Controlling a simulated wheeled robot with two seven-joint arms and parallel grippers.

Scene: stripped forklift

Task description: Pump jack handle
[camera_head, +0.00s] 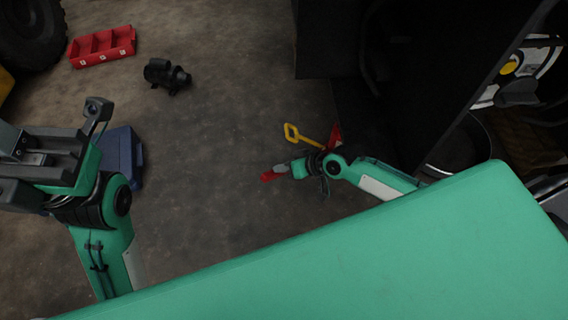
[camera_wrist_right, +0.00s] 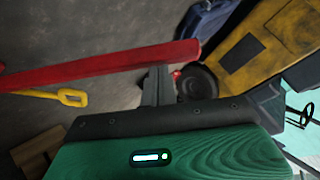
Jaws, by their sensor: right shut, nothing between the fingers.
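The jack's red handle (camera_wrist_right: 100,66) crosses the upper part of the right wrist view as a long bar. In the head view only a short red end of it (camera_head: 268,176) shows, at the fingertips of my right gripper (camera_head: 282,169). In the wrist view that gripper (camera_wrist_right: 157,86) is shut, with its fingertips right at the bar near its right end; I cannot tell whether they touch it. A red part (camera_head: 335,134), perhaps the jack's body, shows beside the dark machine. My left gripper (camera_head: 30,165) is at the left, away from the jack; its jaws are unclear.
A yellow D-shaped grip on a rod (camera_head: 292,132) sticks out near my right wrist. The dark forklift body (camera_head: 330,40) stands close behind it. A blue case (camera_head: 123,158), a black motor-like part (camera_head: 166,75) and a red bin (camera_head: 102,47) lie left. The middle floor is clear.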

